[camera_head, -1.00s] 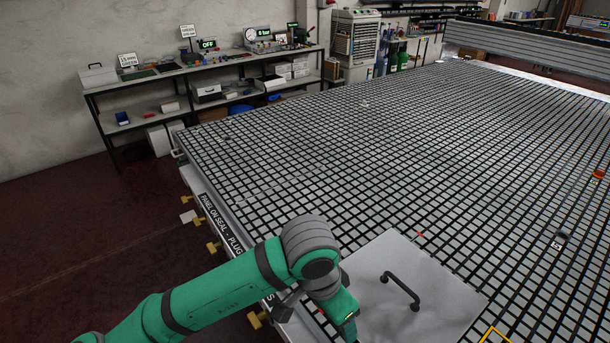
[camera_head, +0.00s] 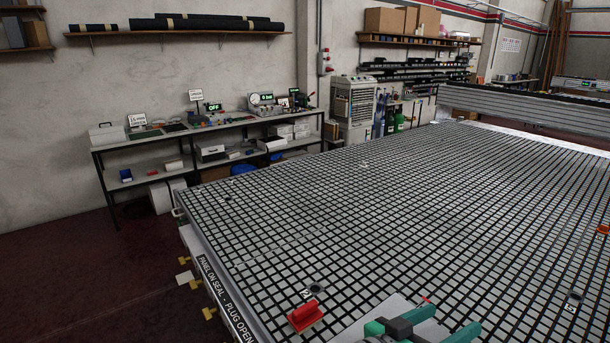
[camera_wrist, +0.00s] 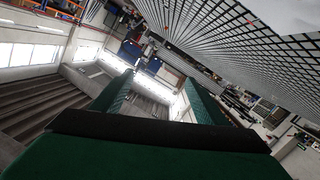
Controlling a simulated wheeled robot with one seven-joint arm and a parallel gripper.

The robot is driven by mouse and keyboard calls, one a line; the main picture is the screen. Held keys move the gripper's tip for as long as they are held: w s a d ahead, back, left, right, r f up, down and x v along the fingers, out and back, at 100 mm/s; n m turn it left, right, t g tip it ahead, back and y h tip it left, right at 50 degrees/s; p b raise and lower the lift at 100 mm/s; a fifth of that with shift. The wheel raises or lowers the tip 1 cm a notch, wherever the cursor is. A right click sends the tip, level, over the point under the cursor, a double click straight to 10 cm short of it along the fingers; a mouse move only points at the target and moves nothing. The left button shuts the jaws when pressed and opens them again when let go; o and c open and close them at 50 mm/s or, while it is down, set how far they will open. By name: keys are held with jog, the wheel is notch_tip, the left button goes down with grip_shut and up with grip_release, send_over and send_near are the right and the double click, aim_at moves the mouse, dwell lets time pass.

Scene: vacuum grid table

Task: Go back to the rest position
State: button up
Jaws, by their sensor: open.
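My gripper (camera_head: 450,322) is at the bottom edge of the head view, above the near part of the grid table (camera_head: 330,220). In the wrist view my gripper (camera_wrist: 160,92) has its two green fingers spread apart with nothing between them. The wrist view looks out sideways and tilted at the room, with the grid table (camera_wrist: 215,40) at the upper right. Most of my arm is below the head view.
A grey panel (camera_head: 350,332) lies on the grid, partly cut off and behind my gripper. A red handled piece (camera_head: 305,315) stands beside it near a round port (camera_head: 316,289). A bench (camera_head: 240,124) stands along the back wall. The grid's middle is clear.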

jog(key=s+a+f+n+t+y, duration=0.3)
jog(key=a+f+n+t+y, duration=0.2)
jog(key=a+f+n, duration=0.3)
jog(key=s+a+f+n+t+y, duration=0.2)
jog(key=a+f+n+t+y, duration=0.35)
jog(key=f, duration=0.35)
jog(key=s+a+f+m+g+y, duration=0.1)
jog(key=s+a+f+m, duration=0.1)
jog(key=s, duration=0.6)
jog(key=s+a+f+m+y, duration=0.1)
jog(key=s+a+f, duration=0.3)
jog(key=s, duration=0.5)
jog(key=s+a+f+m+g+y, duration=0.1)
jog(key=s+a+f+m+y, duration=0.1)
jog(key=s+a, duration=0.4)
jog(key=shift+s+a+f+m+g, duration=0.35)
jog(key=shift+s+f, duration=0.2)
jog(key=shift+s, duration=0.6)
